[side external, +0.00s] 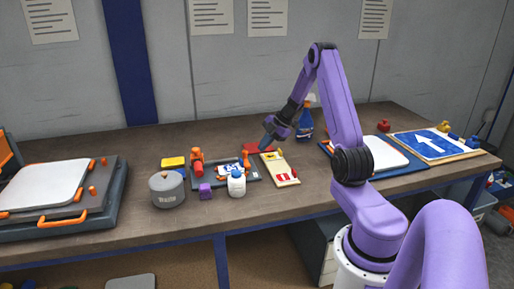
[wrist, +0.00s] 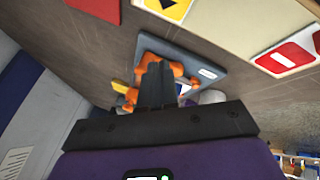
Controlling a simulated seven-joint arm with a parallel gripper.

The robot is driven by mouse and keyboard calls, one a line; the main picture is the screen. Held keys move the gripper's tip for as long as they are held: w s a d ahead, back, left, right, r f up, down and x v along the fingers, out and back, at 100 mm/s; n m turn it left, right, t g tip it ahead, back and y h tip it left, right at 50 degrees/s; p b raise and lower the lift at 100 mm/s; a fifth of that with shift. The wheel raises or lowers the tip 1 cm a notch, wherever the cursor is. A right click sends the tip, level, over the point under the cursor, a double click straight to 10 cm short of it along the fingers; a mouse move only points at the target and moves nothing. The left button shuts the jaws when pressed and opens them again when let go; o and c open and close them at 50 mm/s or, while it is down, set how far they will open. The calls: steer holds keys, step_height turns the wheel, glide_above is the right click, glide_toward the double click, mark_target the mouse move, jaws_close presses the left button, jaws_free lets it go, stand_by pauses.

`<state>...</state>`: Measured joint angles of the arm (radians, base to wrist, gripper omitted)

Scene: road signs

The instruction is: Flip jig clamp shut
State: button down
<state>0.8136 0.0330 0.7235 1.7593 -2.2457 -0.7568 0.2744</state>
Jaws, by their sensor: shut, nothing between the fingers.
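The jig is a dark grey plate (side external: 240,183) on the bench, with a blue and white sign piece (side external: 229,170) on it. An orange clamp (side external: 197,160) stands up at its left side, and a smaller orange part (side external: 245,159) is at its right. In the wrist view the jig plate (wrist: 208,66) lies beyond my fingers, with orange parts (wrist: 179,70) partly hidden behind them. My gripper (side external: 268,137) is shut and empty, above the bench behind and right of the jig. Its fingers also show in the wrist view (wrist: 155,62). Contact with the clamp is not visible.
A cream board with signs (side external: 280,169) and a red piece (side external: 258,147) lie right of the jig. A yellow block (side external: 174,162) is left. A blue bottle (side external: 305,124) stands behind.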

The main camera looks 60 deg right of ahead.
steer(key=s+d+r, duration=0.2)
steer(key=d+r, duration=0.2)
steer(key=r, duration=0.4)
steer(key=shift+s+d, duration=0.25)
steer(key=shift+s, duration=0.05)
steer(key=shift+r, duration=0.1)
